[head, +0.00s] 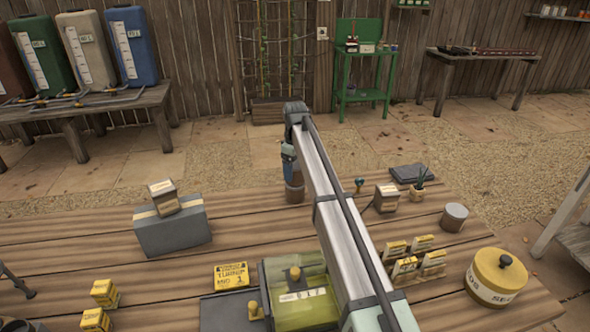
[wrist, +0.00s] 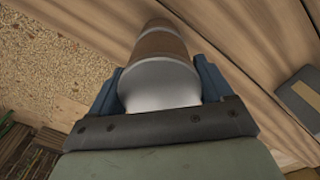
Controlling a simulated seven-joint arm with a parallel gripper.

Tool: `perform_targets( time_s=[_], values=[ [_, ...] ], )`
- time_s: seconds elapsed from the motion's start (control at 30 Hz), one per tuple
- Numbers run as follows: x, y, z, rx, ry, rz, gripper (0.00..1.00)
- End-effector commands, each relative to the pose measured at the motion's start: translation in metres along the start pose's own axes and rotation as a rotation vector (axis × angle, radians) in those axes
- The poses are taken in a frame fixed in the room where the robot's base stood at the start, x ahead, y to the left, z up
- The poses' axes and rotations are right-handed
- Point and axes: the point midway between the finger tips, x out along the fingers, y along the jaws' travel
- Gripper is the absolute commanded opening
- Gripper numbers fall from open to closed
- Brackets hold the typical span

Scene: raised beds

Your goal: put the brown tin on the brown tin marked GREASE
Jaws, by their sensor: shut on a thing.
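My gripper (head: 292,172) points down over the wooden bench at the centre of the head view. Its blue fingers are shut on a brown tin (wrist: 160,72), whose pale metal end faces the wrist camera. Beyond a light metal rim, another brown section (wrist: 158,24) continues in line with it. A brown cylinder (head: 294,194) shows below the fingers in the head view, at the bench. It looks like a lower tin in line under the held one, but I cannot tell for certain whether they touch. No GREASE lettering is readable in either view.
A grey case (head: 172,236) with a small box (head: 162,198) on top stands left. Bare planks lie left of the gripper.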

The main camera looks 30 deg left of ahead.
Motion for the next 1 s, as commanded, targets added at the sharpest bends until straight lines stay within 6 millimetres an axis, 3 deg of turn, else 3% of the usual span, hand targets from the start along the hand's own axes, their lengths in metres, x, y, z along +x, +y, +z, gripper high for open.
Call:
perform_targets(
  time_s=[0.43, 0.47, 0.67, 1.0],
  values=[
    [0.0073, -0.0001, 0.0001, 0.000, 0.000, 0.000, 0.34],
    [0.0075, -0.0001, 0.0001, 0.000, 0.000, 0.000, 0.82],
    [0.0072, 0.0000, 0.0000, 0.000, 0.000, 0.000, 1.00],
    [0.0016, 0.0002, -0.0002, 0.000, 0.001, 0.001, 1.00]
  ],
)
